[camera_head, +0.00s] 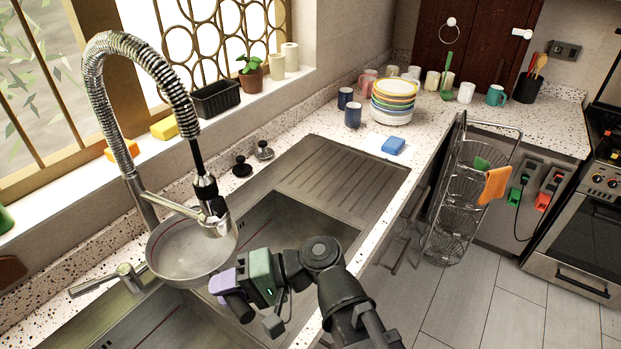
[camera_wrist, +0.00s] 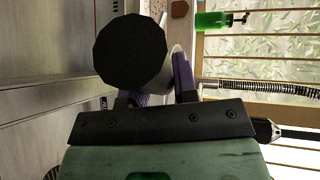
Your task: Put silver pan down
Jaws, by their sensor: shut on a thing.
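The silver pan (camera_head: 172,262) is a round, shallow metal pan. It is held above the sink (camera_head: 290,232), close under the spray head of the tap, and its inside faces up. My gripper (camera_head: 230,284), with purple fingers, is shut on the pan's dark handle at the near right side of the pan. In the wrist view the handle's round black end (camera_wrist: 130,52) fills the space in front of my gripper (camera_wrist: 158,92). It hides most of the pan there. I cannot tell whether the pan touches the spray head.
The coiled spring tap (camera_head: 130,55) arches over the pan. The ribbed steel drainboard (camera_head: 345,170) is bare. Beyond it stand a stack of plates (camera_head: 395,100), a blue sponge (camera_head: 393,145) and several mugs. A wire rack (camera_head: 465,200) stands on the floor right of the counter.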

